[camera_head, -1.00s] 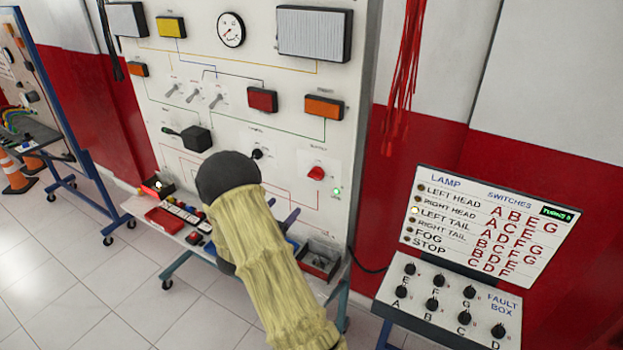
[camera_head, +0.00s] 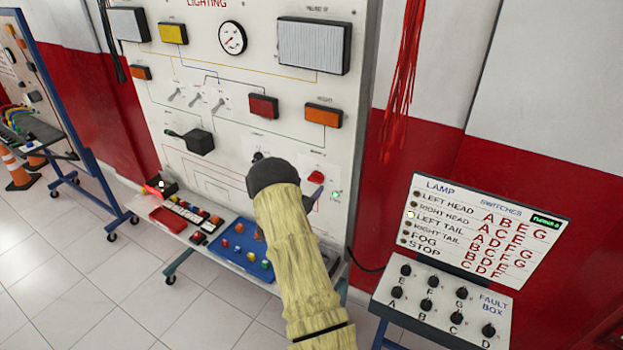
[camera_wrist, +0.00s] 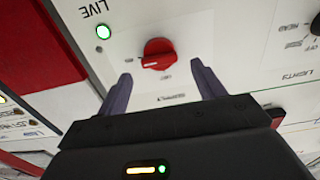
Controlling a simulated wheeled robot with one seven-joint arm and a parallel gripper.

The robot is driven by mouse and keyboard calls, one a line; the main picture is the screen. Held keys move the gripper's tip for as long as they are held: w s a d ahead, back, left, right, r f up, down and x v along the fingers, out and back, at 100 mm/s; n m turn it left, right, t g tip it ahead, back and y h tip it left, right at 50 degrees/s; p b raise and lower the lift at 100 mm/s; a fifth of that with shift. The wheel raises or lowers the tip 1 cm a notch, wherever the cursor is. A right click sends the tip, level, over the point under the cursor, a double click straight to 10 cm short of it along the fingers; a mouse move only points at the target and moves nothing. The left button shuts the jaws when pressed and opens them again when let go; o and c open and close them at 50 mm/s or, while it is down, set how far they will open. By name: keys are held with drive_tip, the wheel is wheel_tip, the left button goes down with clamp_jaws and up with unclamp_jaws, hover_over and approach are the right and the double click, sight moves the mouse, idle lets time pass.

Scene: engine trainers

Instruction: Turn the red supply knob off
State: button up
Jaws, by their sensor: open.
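The red supply knob (camera_head: 316,177) sits on the white lighting board (camera_head: 240,100), at its lower right. In the wrist view the red knob (camera_wrist: 158,53) lies ahead of and between my two purple fingertips, with its bar lying roughly across the picture. My gripper (camera_wrist: 160,82) is open and empty, apart from the knob. In the head view my arm hides most of the gripper; one purple finger (camera_head: 314,198) shows just below the knob. A green live light (camera_head: 337,194) glows beside the knob, and the light also shows in the wrist view (camera_wrist: 103,32).
A shelf below the board holds a blue tray (camera_head: 216,252) of small coloured parts and a red tray (camera_head: 167,219). The fault box (camera_head: 440,306) stands at the right. Red cables (camera_head: 404,80) hang right of the board.

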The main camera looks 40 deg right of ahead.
sight(313, 181)
drive_tip(key=shift+p+x, duration=0.4)
drive_tip(key=shift+x, duration=1.15)
drive_tip(key=shift+c, duration=0.2)
drive_tip(key=c, duration=1)
drive_tip(key=shift+o, duration=0.3)
